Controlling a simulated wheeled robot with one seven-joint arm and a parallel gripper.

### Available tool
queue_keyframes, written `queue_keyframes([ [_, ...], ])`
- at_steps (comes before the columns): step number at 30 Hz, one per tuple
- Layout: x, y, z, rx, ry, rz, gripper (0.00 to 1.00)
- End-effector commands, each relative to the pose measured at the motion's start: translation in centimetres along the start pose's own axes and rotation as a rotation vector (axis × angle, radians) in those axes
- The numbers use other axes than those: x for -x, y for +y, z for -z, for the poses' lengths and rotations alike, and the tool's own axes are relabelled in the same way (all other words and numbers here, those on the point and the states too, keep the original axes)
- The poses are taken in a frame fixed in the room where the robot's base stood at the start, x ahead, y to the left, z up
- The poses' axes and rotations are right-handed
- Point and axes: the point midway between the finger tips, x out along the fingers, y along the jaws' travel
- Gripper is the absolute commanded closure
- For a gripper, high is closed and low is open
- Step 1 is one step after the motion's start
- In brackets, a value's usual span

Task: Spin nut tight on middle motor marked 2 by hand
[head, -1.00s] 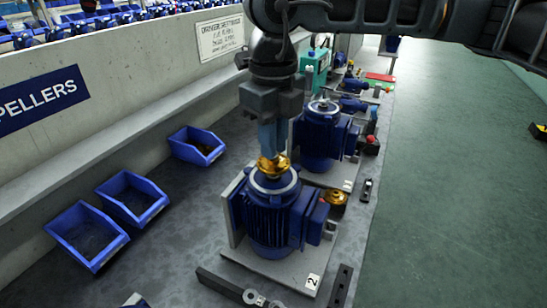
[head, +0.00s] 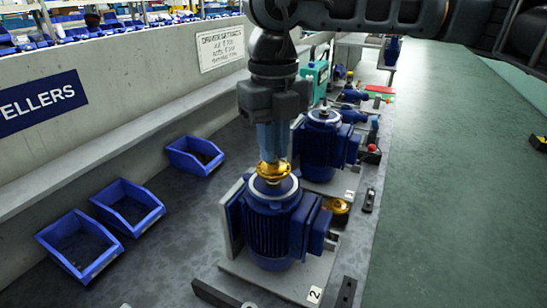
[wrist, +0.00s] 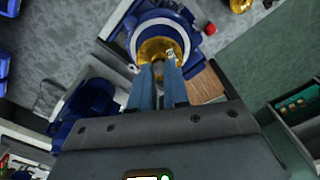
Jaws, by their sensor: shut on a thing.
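The blue motor marked 2 (head: 268,232) stands upright on a pale base plate, with the tag "2" (head: 314,295) at its front right corner. A brass impeller (head: 274,174) sits on top of it and also shows in the wrist view (wrist: 158,47). My gripper (head: 272,157) points straight down over the impeller's centre. Its two blue fingers are close together, with their tips at the hub, also in the wrist view (wrist: 159,72). They are shut on the nut, which the fingertips hide. I cannot see the nut's seating or threads.
A second blue motor (head: 321,146) stands close behind, with tools beyond it. A brass part (head: 338,207) lies right of motor 2. Blue bins (head: 127,207) line the left side of the bench. A dark bar (head: 345,293) lies at the front right.

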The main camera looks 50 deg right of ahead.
Motion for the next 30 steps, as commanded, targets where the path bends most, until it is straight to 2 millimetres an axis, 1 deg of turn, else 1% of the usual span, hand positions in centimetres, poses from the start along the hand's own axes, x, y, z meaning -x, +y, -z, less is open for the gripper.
queue_keyframes([
  [5,-0.25,-0.01,0.01,-0.061,0.000,0.000,1.00],
  [30,-0.29,-0.03,0.03,-0.442,0.000,0.002,1.00],
])
